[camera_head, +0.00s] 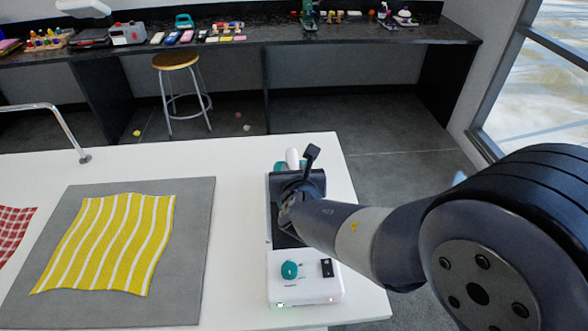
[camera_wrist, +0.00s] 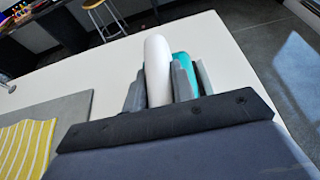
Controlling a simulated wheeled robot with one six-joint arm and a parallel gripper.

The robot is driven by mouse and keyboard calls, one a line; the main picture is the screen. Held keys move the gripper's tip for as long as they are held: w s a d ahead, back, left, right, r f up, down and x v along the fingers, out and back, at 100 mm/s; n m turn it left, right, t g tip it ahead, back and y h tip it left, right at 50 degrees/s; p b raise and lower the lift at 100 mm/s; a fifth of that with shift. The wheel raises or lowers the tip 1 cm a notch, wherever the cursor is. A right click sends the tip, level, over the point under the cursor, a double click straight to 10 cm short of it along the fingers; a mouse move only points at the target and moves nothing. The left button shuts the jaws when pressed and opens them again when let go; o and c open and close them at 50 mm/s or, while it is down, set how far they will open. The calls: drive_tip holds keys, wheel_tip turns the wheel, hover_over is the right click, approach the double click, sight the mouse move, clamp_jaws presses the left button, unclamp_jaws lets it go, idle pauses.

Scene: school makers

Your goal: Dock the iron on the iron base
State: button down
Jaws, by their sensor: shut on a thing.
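The iron (camera_head: 292,158) is white and teal. In the head view it is mostly hidden behind my gripper (camera_head: 290,195), at the far end of the iron base. The iron base (camera_head: 305,288) has a white front with a teal knob and a small black part, and a dark plate behind. In the wrist view the iron's white handle (camera_wrist: 157,68) stands between the fingers of my gripper (camera_wrist: 160,84), which is shut on it. Teal parts show beside it. Whether the iron touches the base is hidden.
The white table (camera_head: 240,190) carries a grey mat (camera_head: 195,215) with a yellow striped cloth (camera_head: 110,240) to the left. A metal faucet (camera_head: 75,135) stands at the back left. A stool (camera_head: 178,62) and a dark counter with several items are beyond.

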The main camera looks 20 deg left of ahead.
drive_tip(key=c, duration=1.5)
unclamp_jaws()
drive_tip(key=shift+f, duration=0.15)
drive_tip(key=shift+p+v, duration=0.45)
drive_tip(key=shift+v, duration=1.9)
drive_tip(key=p+v, duration=0.2)
drive_tip(key=v, duration=0.4)
drive_tip(key=shift+s, duration=0.2)
